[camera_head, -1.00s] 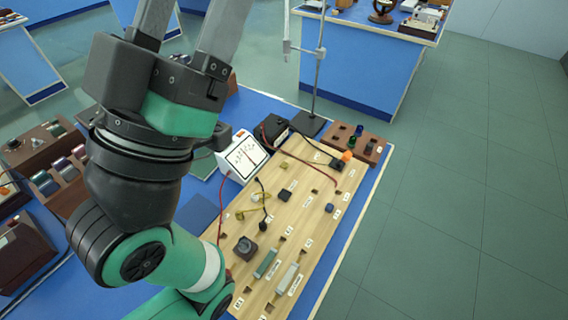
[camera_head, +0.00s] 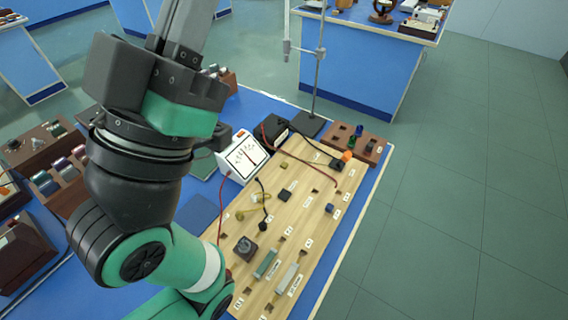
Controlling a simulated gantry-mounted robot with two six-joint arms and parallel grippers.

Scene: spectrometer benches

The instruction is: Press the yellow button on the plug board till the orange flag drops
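The plug board (camera_head: 315,208) is a long pale wooden board with small labels, at centre right. A small yellow piece (camera_head: 240,216) lies near its left edge, beside a yellow looped piece (camera_head: 261,197); I cannot tell whether either is the button. An orange piece (camera_head: 346,156) stands by a black part at the far right corner; I cannot tell whether it is the flag. My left gripper (camera_head: 186,22) is at the upper left, away from the board, its fingers together and pointing up, partly cut by the top edge. My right gripper is not in view.
A white meter (camera_head: 241,157) and a black box (camera_head: 271,128) stand behind the board. A brown block (camera_head: 368,145) with coloured knobs sits at the far right corner. A stand with a thin rod (camera_head: 316,85) rises behind. Wires cross the board.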

